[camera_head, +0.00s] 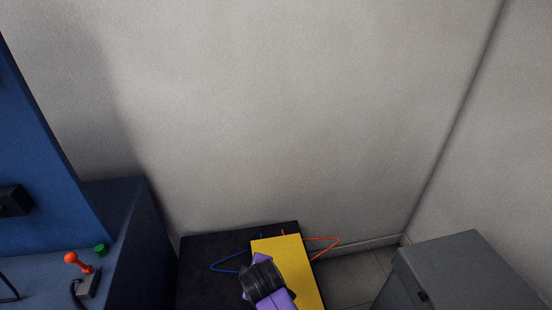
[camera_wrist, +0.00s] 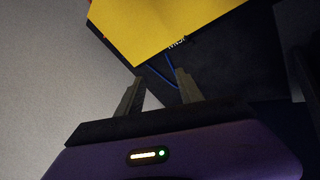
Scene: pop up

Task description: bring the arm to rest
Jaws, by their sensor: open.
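My gripper (camera_wrist: 158,88) shows in the wrist view with its two grey fingers apart and nothing between them. In the head view my purple and black arm shows at the bottom, in front of a yellow panel (camera_head: 293,262), and my fingertips cannot be made out there. The yellow panel also fills the top of the wrist view (camera_wrist: 180,25), beyond the fingers. I cannot tell its exact distance from the fingers.
A black surface (camera_head: 205,265) lies around the yellow panel, with a blue wire loop (camera_head: 222,263) and an orange one (camera_head: 325,245). A blue cabinet (camera_head: 125,230) with a red-knobbed joystick (camera_head: 72,259) and green button (camera_head: 101,250) stands left. A grey box (camera_head: 465,270) stands right.

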